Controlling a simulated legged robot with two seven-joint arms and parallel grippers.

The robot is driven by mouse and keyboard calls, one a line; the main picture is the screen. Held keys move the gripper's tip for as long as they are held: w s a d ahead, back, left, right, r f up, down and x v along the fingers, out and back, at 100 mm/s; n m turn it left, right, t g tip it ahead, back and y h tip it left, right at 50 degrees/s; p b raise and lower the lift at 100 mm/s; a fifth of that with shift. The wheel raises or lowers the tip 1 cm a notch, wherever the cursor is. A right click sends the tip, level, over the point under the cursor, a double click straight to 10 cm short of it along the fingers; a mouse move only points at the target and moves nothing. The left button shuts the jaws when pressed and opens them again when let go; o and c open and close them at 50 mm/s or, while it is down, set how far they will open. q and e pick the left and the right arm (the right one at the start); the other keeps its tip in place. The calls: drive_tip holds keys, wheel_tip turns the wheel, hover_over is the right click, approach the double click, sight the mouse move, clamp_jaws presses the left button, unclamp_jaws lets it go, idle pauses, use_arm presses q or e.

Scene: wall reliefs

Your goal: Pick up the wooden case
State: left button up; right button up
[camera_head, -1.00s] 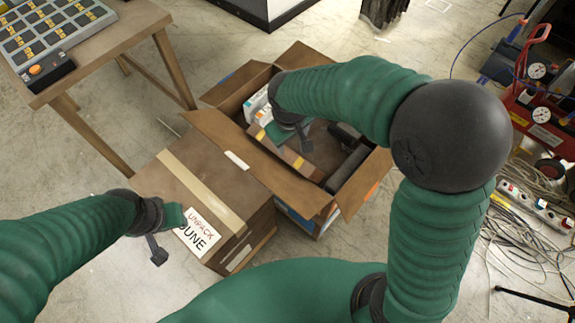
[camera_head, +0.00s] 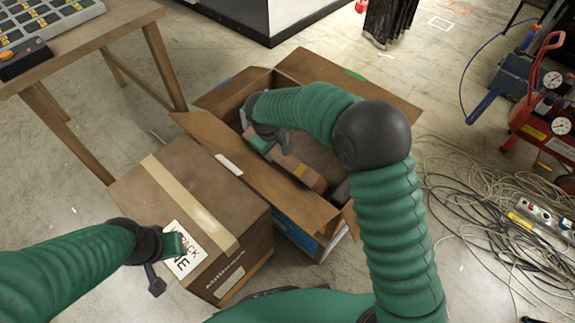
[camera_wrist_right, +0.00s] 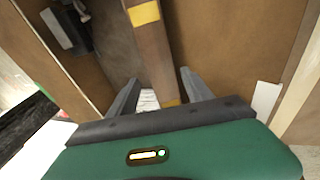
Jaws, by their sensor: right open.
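The wooden case (camera_head: 302,173), long and brown with yellow bands, lies inside the open cardboard box. In the right wrist view the case (camera_wrist_right: 152,52) runs up from between my right gripper's fingers (camera_wrist_right: 160,92). Those fingers are apart, one on each side of it; contact is not clear. In the head view my right gripper (camera_head: 272,146) is down inside the box, with its fingertips largely hidden. My left gripper (camera_head: 168,262) hangs over the front of the closed carton, away from the case; its jaw opening is unclear.
The open cardboard box (camera_head: 235,165) has raised flaps around the case. A closed taped carton (camera_head: 180,185) stands beside it. A wooden table (camera_head: 100,40) is at the upper left. Cables (camera_head: 490,195) and a red machine (camera_head: 545,125) are at the right.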

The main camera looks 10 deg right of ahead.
sight(279, 154)
drive_tip(key=b+x, duration=0.2)
drive_tip(key=x, duration=0.2)
drive_tip(key=shift+f+b, duration=0.35)
drive_tip(key=shift+w+d+f, duration=0.1)
drive_tip(key=shift+w+f, duration=0.05)
drive_tip(key=shift+f, duration=0.1)
drive_tip(key=shift+r, duration=0.2)
clamp_jaws()
